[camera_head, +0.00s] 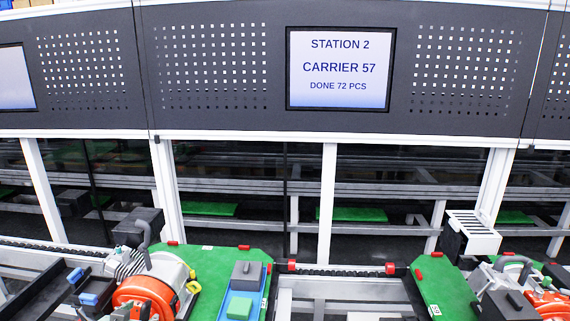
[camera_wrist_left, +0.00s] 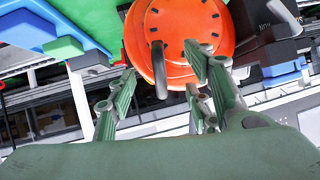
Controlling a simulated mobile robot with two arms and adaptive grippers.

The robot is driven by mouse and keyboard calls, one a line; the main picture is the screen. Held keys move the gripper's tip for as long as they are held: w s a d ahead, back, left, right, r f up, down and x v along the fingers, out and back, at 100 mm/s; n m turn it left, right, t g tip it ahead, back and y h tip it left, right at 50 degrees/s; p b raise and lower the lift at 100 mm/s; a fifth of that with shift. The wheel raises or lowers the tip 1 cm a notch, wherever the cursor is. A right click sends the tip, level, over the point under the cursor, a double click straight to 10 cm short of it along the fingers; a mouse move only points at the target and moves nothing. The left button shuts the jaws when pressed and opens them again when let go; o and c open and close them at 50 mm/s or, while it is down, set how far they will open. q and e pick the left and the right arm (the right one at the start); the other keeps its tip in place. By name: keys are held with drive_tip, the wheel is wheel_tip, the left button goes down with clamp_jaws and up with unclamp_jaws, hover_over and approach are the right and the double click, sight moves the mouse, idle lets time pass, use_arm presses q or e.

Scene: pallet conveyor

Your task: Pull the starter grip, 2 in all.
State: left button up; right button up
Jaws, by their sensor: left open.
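An engine with an orange round starter housing (camera_head: 145,290) sits on the left green pallet (camera_head: 210,262) in the head view. In the left wrist view the orange housing (camera_wrist_left: 205,22) fills the top middle. A dark upright starter grip (camera_wrist_left: 159,68) stands in front of it. My left gripper (camera_wrist_left: 162,66) is open, with its green fingers on either side of the grip in the picture; I cannot tell whether they touch it. My left gripper cannot be made out in the head view. My right gripper is not in view.
A second engine with an orange part (camera_head: 550,303) sits on the right green pallet (camera_head: 440,285). A blue tray (camera_head: 240,300) with a grey block and a green block lies beside the left engine. A screen (camera_head: 340,69) reads Station 2, Carrier 57, done 72 pcs.

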use_arm(q)
drive_tip(key=o, duration=0.5)
drive_tip(key=shift+c, duration=0.2)
drive_tip(key=p+v, duration=0.7)
drive_tip(key=v, duration=0.2)
idle(0.4)
idle(0.3)
